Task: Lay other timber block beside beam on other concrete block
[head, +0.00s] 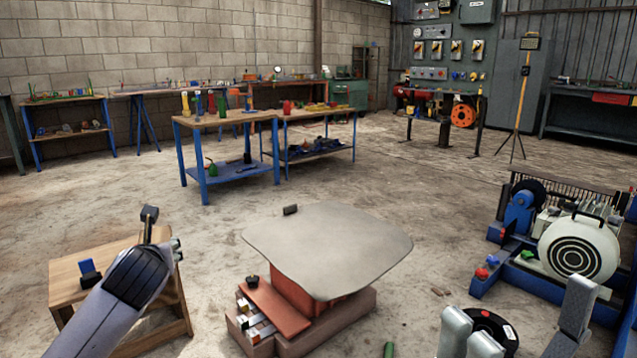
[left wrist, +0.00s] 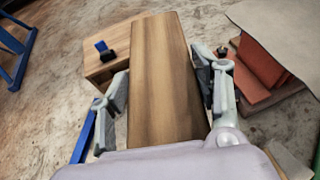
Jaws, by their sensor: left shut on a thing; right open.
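A timber block (left wrist: 163,75) lies between the fingers of my left gripper (left wrist: 163,100), which is shut on it. In the head view my left gripper (head: 160,240) is over the small wooden table (head: 72,280); the held block cannot be told apart from the wood there. My right gripper (head: 521,303) is open and empty at the lower right. I cannot single out the beam or the other concrete block with certainty. A grey plate (head: 325,245) lies on a red block (head: 290,290) on a pinkish base (head: 350,313), which could hide them.
A blue and black tool (head: 90,272) lies on the wooden table. A reddish slab (head: 273,305) lies beside the red block. The blue machine (head: 575,250) stands at the right. A blue-legged workbench (head: 225,120) stands behind. Open floor lies between.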

